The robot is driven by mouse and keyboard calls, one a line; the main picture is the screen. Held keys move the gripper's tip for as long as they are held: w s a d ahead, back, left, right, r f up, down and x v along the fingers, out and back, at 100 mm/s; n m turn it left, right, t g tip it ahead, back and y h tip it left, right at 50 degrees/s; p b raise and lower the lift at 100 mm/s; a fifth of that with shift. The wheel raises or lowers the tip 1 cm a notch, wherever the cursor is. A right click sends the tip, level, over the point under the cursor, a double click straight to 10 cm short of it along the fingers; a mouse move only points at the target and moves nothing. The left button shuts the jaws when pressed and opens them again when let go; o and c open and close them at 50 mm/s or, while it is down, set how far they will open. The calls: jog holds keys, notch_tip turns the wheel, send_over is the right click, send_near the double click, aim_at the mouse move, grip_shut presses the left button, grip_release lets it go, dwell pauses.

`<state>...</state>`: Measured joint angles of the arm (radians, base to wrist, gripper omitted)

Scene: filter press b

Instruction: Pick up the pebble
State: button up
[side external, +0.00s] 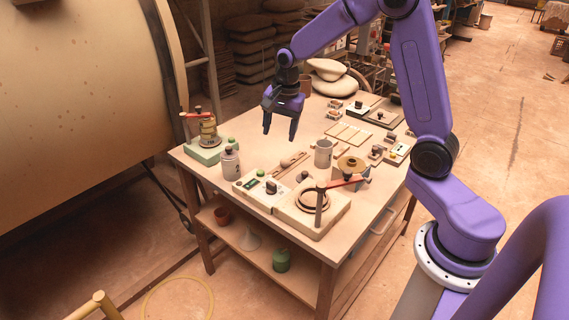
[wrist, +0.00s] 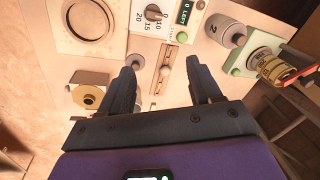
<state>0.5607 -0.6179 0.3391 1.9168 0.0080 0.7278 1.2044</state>
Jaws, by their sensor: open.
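I cannot identify the pebble with certainty. A small pale rounded piece (wrist: 165,71) on a narrow wooden strip (wrist: 164,88) may be it, or it may be part of the strip. In the side view this strip (side external: 294,160) lies near the middle of the table, behind the dial box. My gripper (side external: 280,128) is open and empty, raised above the table with its fingers pointing down. In the wrist view the rounded piece shows between the fingertips of my gripper (wrist: 163,73), below them and apart.
The table (side external: 250,140) is clear at back left.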

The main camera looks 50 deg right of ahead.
jog(key=w+d+f+m, duration=0.35)
jog(key=d+m, duration=0.35)
jog(key=d, duration=0.3)
send_over(284, 160)
jog(key=s, duration=0.1)
jog(key=shift+h, duration=0.3)
jog(key=f, duration=1.1)
jog(key=shift+d+f, duration=0.1)
jog(key=shift+d, duration=0.1)
jog(key=shift+w+a+f, duration=0.1)
jog(key=shift+w+f, duration=0.15)
jog(key=shift+f, duration=1.05)
jog(key=shift+w+f, duration=0.2)
jog(key=shift+f, duration=1.1)
jog(key=shift+c, duration=0.4)
jog(key=c, duration=1)
